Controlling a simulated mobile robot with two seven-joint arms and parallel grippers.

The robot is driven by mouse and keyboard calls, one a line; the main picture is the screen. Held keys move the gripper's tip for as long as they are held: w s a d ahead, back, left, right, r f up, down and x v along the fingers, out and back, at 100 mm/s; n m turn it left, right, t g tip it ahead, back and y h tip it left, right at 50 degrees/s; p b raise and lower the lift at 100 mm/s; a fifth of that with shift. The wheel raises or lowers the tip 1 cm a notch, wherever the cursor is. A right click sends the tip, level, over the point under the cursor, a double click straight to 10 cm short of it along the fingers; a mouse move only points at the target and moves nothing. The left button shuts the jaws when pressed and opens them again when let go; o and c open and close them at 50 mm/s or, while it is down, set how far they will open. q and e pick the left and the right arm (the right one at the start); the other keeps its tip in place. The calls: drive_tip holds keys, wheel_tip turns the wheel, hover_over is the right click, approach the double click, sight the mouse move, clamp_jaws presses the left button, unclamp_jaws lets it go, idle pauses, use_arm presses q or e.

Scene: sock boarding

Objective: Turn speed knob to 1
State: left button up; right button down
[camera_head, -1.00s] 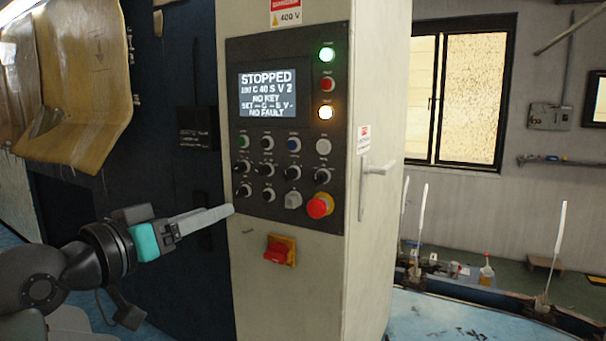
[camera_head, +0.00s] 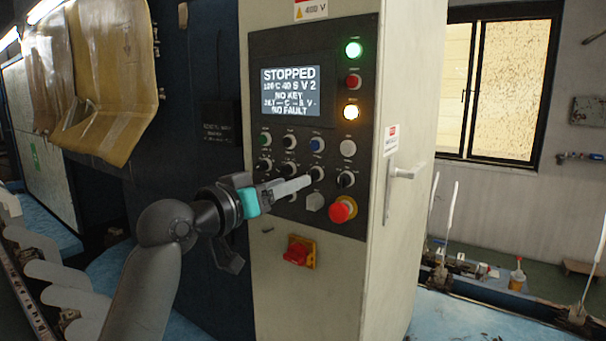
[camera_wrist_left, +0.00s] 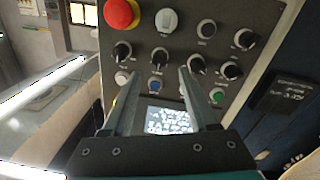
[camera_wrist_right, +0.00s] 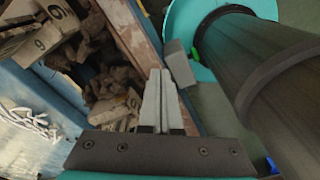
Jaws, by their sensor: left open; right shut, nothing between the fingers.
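The screen reads "STOPPED" and a line ending "V 2". Knob labels are too small to read, so I cannot tell which is the speed knob.
A red emergency button (camera_head: 342,209) and a grey selector (camera_head: 314,201) sit close below the knobs. A red switch (camera_head: 298,251) is lower on the cabinet. A door handle (camera_head: 405,172) sticks out on the right. Brown lumps (camera_wrist_right: 112,110) lie in a bin near my right gripper.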

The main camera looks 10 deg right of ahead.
use_arm(q)
drive_tip(key=shift+p+x, duration=0.4)
drive_tip(key=shift+x, duration=2.25)
clamp_jaws()
